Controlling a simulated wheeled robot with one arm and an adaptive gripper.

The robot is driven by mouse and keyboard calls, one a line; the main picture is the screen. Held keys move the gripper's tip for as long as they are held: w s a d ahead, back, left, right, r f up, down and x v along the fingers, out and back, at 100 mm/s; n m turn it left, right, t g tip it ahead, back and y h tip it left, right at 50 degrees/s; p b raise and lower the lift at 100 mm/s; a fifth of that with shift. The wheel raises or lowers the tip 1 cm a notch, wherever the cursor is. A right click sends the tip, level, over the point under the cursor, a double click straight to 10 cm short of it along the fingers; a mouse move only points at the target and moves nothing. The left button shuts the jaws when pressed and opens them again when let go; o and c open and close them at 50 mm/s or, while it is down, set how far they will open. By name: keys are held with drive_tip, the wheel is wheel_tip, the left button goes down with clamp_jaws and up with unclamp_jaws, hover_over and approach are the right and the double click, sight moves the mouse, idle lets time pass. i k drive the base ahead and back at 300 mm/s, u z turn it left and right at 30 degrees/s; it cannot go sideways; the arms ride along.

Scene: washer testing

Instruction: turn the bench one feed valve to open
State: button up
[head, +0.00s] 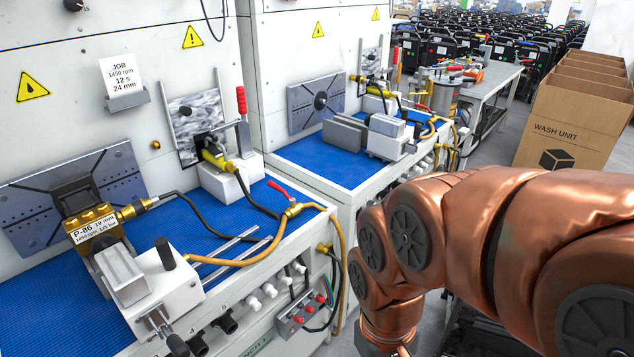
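Bench one (240,322) is the near bench, with a partly visible green "BENCH 1" label on its front. A small valve with a red lever (278,190) sits at the right front edge of its blue top. Its brass body (293,209) joins yellow hoses. The lever points up and left, at an angle to the hose; I cannot tell from this whether the valve is open or shut. My copper-coloured arm comes in from the right and bends down at the bottom centre, to the right of the valve and apart from it. My gripper is out of view.
A brass pump marked P-86 (95,222) is mounted at left. A clamp with an upright red handle (241,102) stands behind the valve. A switch box (300,312) is on the bench front. A second bench (330,163) stands beyond; cardboard boxes (575,125) stand at right.

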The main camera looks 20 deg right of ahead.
sight(271, 184)
drive_tip(key=k, duration=0.4)
drive_tip(key=z, duration=0.55)
drive_tip(key=i, duration=1.05)
drive_tip(key=u, duration=0.55)
drive_tip(key=i, duration=0.45)
drive_tip(key=u, duration=0.35)
